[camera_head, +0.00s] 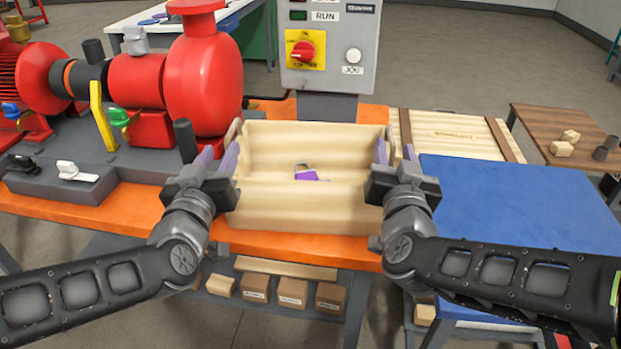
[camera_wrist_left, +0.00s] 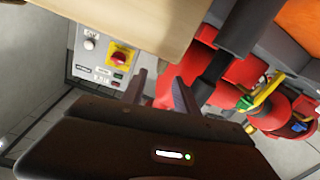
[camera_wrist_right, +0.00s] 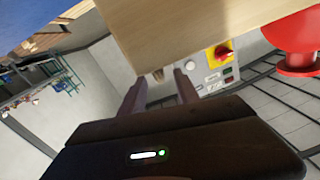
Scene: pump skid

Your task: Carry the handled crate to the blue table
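The handled crate (camera_head: 305,208) is a pale wooden open box near the front edge of the orange table (camera_head: 100,207). A loop handle stands at its left end (camera_head: 233,132) and another at its right end (camera_head: 391,142). A purple padlock (camera_head: 306,173) lies inside. My left gripper (camera_head: 218,160) is at the left end, fingers apart. My right gripper (camera_head: 394,158) is at the right end, fingers apart. In both wrist views the fingers show a gap beside the crate wall; no clear grip on a handle shows. The blue table (camera_head: 510,205) is to the right.
A red pump (camera_head: 203,85) and a grey block with a white valve lever (camera_head: 75,172) stand left of the crate. A control box (camera_head: 330,50) stands behind it. A flat wooden crate (camera_head: 455,135) lies behind the blue table, whose top is clear. Small boxes (camera_head: 292,292) sit on the shelf below.

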